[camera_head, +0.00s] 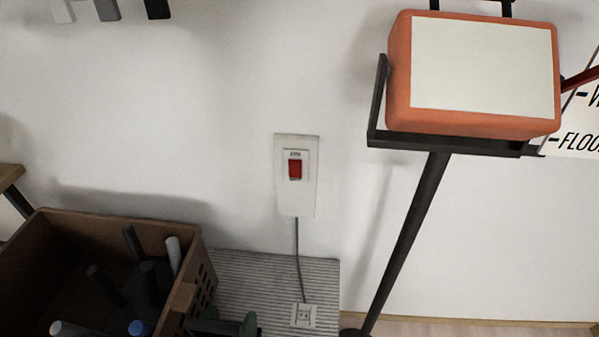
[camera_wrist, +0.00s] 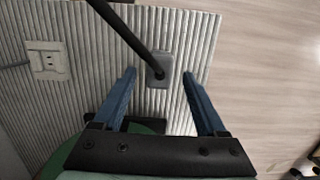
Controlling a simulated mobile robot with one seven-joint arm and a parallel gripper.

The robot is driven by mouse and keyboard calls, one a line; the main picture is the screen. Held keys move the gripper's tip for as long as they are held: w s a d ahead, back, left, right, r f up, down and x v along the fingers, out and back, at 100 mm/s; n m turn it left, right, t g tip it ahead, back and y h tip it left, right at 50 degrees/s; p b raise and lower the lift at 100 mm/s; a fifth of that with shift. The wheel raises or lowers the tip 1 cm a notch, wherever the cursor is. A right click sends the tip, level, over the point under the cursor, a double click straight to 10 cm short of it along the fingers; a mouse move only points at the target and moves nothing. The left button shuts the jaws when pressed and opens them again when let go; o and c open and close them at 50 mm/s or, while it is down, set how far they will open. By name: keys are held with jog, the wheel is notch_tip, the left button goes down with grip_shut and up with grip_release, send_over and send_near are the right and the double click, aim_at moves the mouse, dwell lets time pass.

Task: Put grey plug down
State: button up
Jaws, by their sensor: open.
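My gripper (camera_wrist: 160,78) is open in the wrist view, its two blue fingers apart above a ribbed grey mat (camera_wrist: 90,100). A small grey block (camera_wrist: 163,84), perhaps the grey plug, shows between the fingertips. It appears to lie on the mat near its right edge, and neither finger visibly touches it. A dark rod (camera_wrist: 130,32) runs from the top and ends on or in front of the block; I cannot tell if they are joined. In the head view no grey plug can be clearly made out.
A pale socket (camera_wrist: 47,60) lies on the mat, left of the fingers; a cord links it (camera_head: 303,315) to a wall switch (camera_head: 295,170). A brown crate (camera_head: 195,240) of tools stands left. A dark stand (camera_head: 410,230) carrying an orange box (camera_head: 475,75) rises right.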

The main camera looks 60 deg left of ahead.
notch_tip(320, 180, up, 9)
jog(key=s+p, duration=0.1)
jog(key=p, duration=0.1)
jog(key=shift+a, duration=0.45)
